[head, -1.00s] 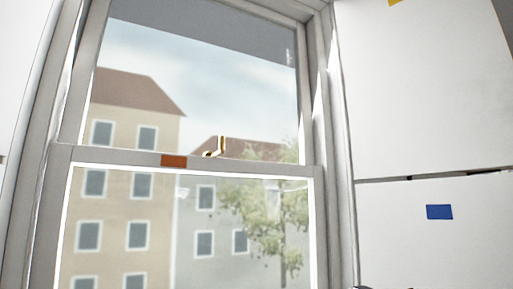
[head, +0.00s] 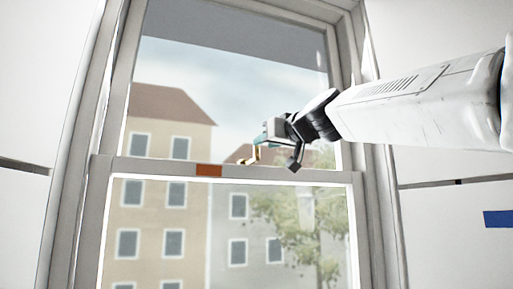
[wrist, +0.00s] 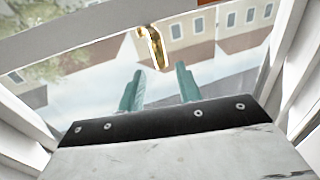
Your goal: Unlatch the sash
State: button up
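The sash window's meeting rail (head: 140,168) runs across the middle of the window in the head view. A small brass latch (head: 254,155) stands on this rail; it also shows in the wrist view (wrist: 155,48), upside down and just beyond the fingertips. My gripper (head: 258,140) reaches in from the right at the latch, and its fingers overlap the latch in the head view. In the wrist view its two teal fingers (wrist: 159,72) are apart with nothing between them. The latch lies ahead of the gap; I cannot tell whether a finger touches it.
An orange patch (head: 209,170) marks the rail left of the latch. The lower sash glass (head: 180,230) and the window's side frame (head: 377,200) bound the space. A blue patch (head: 498,218) is on the right wall. Buildings and a tree show outside.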

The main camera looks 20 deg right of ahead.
jog(key=x, duration=0.5)
jog(key=shift+w+a, duration=0.1)
jog(key=shift+w, duration=0.15)
grip_shut()
